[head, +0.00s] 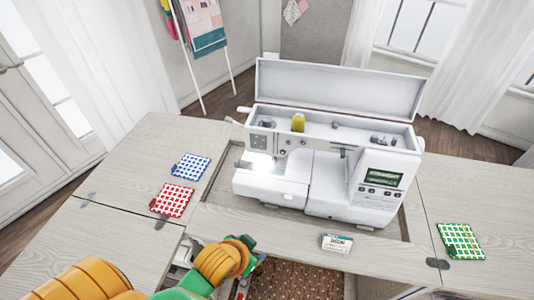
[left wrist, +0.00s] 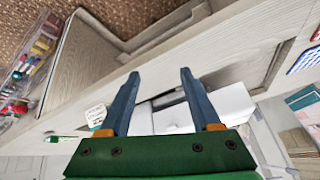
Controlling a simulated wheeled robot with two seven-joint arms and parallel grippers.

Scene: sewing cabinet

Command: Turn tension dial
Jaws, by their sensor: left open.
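The white sewing machine (head: 322,185) stands in the cabinet's opening with its top lid (head: 340,88) raised. A yellow thread spool (head: 298,122) sits in its top. Small dark details show on the upper left front, but I cannot tell which one is the tension dial. My left arm reaches in from the lower left in the head view, and its fingers are not clear there. In the left wrist view my left gripper (left wrist: 158,80) is open with nothing between its fingers. Part of the white machine (left wrist: 228,105) shows behind them. My right gripper is not in view.
A red checked cloth (head: 171,200) and a blue one (head: 191,166) lie left of the machine, a green one (head: 460,241) at the right. A small white labelled box (head: 337,243) lies in front. The cabinet top (head: 280,235) is otherwise mostly clear. Below is an open knee space.

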